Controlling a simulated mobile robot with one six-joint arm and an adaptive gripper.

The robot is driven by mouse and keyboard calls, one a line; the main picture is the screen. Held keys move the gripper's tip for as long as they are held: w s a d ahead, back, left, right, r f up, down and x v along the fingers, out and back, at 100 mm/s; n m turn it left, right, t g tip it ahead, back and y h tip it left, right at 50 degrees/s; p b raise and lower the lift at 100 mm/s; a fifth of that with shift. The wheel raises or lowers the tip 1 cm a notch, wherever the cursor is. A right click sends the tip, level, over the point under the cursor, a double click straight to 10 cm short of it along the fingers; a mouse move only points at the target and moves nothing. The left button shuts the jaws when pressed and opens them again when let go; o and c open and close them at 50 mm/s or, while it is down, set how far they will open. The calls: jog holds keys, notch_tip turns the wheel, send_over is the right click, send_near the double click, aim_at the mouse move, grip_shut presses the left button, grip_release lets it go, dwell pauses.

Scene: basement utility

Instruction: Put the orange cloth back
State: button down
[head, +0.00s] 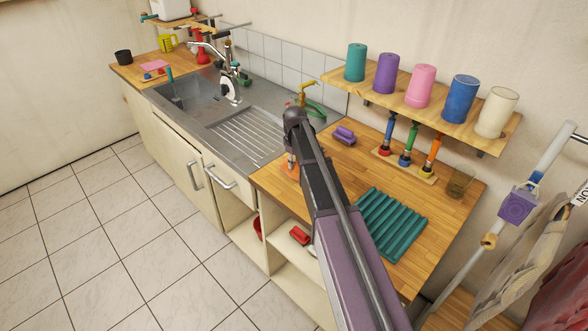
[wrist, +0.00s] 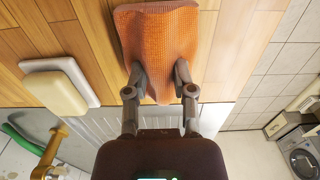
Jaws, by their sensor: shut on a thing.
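The orange cloth (wrist: 157,32) shows in the wrist view with a textured surface. My gripper (wrist: 160,75) is shut on its near edge, and the cloth extends away from the fingertips over the wooden counter. In the head view only a small orange part of the cloth (head: 290,171) shows beside my arm, near the counter's left end by the drainboard. My arm hides most of the gripper and cloth there. I cannot tell whether the cloth touches the counter.
A teal ribbed mat (head: 390,225) lies on the wooden counter (head: 453,205). A purple object (head: 344,134) and upright brushes (head: 408,143) stand behind. Several coloured cylinders line the wall shelf (head: 440,112). A cream block (wrist: 54,94) lies on a white tray (wrist: 82,74).

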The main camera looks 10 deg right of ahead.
aim_at(295, 162)
jog(key=shift+f, duration=0.55)
jog(key=shift+f+b, duration=0.15)
jog(key=shift+b, duration=0.25)
jog(key=shift+c, duration=2.2)
grip_release()
notch_tip(295, 162, up, 12)
jog(key=p, duration=1.2)
jog(key=shift+r, duration=0.2)
jog(key=shift+s, duration=0.1)
